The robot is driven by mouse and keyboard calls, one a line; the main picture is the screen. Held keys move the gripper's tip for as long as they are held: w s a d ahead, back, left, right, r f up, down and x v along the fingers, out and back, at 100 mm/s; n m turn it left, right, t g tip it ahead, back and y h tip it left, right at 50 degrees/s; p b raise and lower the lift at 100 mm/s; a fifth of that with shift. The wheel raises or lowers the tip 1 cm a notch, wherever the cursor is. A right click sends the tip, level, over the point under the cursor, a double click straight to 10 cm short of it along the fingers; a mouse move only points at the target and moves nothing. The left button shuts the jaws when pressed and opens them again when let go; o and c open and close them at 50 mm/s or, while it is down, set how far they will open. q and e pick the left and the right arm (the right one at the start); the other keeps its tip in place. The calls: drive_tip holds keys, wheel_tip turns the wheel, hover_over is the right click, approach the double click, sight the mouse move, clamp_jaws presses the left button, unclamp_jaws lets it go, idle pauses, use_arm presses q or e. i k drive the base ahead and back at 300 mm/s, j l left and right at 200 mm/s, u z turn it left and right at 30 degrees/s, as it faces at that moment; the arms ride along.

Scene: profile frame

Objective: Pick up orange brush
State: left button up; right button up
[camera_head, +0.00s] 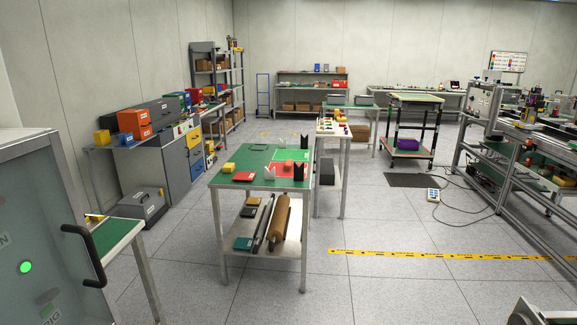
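I cannot make out an orange brush with certainty. Neither gripper shows clearly. A grey metal part (540,313) cuts into the bottom right corner, and I cannot tell what it is.
The table also holds a yellow block (229,167) and a red box (243,177); long rolls (281,217) lie on its lower shelf. A cabinet door (50,230) with a handle stands front left. Open floor with yellow tape (400,254) lies to the right.

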sight(287, 165)
drive_tip(key=u, duration=0.45)
drive_tip(key=i+u, duration=0.1)
drive_tip(key=u, duration=0.4)
drive_tip(key=l+u, duration=0.1)
drive_tip(key=u, duration=0.35)
drive_tip(key=i+u, duration=0.1)
drive_tip(key=u, duration=0.4)
drive_tip(key=l+u, duration=0.15)
drive_tip(key=u, duration=0.3)
drive_tip(key=i+l+u, duration=0.1)
drive_tip(key=l+u, duration=0.45)
drive_tip(key=l, duration=2)
drive_tip(key=l+u, duration=0.15)
drive_tip(key=l, duration=0.3)
drive_tip(key=k+l+u, duration=0.15)
drive_tip(key=l, duration=0.25)
drive_tip(key=l+z, duration=0.15)
drive_tip(key=z, duration=0.3)
drive_tip(key=i+l+z, duration=0.1)
drive_tip(key=z, duration=0.4)
drive_tip(key=i+l+z, duration=0.1)
drive_tip(key=z, duration=0.35)
drive_tip(key=i+l+z, duration=0.1)
drive_tip(key=z, duration=0.4)
drive_tip(key=i+l+z, duration=0.1)
drive_tip(key=z, duration=0.35)
